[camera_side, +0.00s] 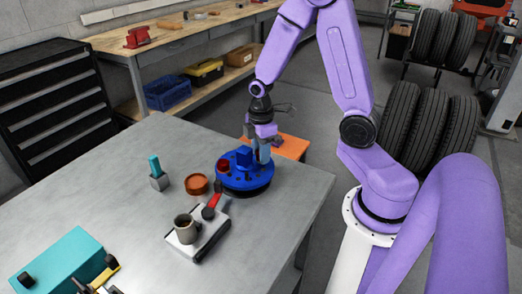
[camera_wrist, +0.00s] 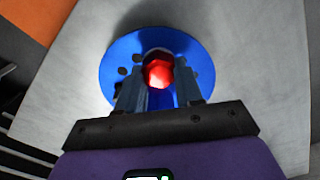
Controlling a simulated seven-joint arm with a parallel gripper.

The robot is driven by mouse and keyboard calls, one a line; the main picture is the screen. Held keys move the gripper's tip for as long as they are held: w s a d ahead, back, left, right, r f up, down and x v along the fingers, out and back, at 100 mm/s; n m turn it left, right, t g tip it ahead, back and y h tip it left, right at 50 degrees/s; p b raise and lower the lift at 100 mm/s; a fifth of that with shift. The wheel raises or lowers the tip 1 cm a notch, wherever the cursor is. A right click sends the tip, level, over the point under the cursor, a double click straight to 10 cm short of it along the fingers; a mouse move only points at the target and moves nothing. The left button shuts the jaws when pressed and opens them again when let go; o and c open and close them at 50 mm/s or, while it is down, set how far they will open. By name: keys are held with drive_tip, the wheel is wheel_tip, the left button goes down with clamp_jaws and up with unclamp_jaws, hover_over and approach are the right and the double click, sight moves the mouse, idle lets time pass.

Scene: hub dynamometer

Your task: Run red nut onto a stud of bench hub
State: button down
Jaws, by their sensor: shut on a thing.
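The bench hub (camera_side: 248,183) is a round blue disc with a raised blue block on top, on the grey table near its far right edge. It also shows in the wrist view (camera_wrist: 117,62), with dark holes or studs on its face. My gripper (camera_wrist: 158,75) points down at the hub, its fingers shut on the red nut (camera_wrist: 158,73), which shows bright between the tips over the hub's face. In the side view my gripper (camera_side: 264,153) is at the hub's far right side. A red piece (camera_side: 223,165) shows at the hub's left edge there. Contact between nut and stud is hidden.
A brown round dish (camera_side: 196,184) stands left of the hub. A teal-handled item (camera_side: 157,175) stands further left. An orange surface (camera_side: 292,147) lies behind the hub.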

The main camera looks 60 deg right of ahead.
drive_tip(key=shift+f, duration=0.2)
idle(0.3)
drive_tip(key=c, duration=0.7)
unclamp_jaws()
drive_tip(key=shift+o, duration=0.2)
wheel_tip(320, 180, up, 17)
drive_tip(key=shift+c, duration=1.1)
drive_tip(key=f, duration=0.9)
drive_tip(key=shift+s+d+f, duration=0.1)
drive_tip(key=shift+d, duration=0.1)
drive_tip(key=shift+f, duration=3.85)
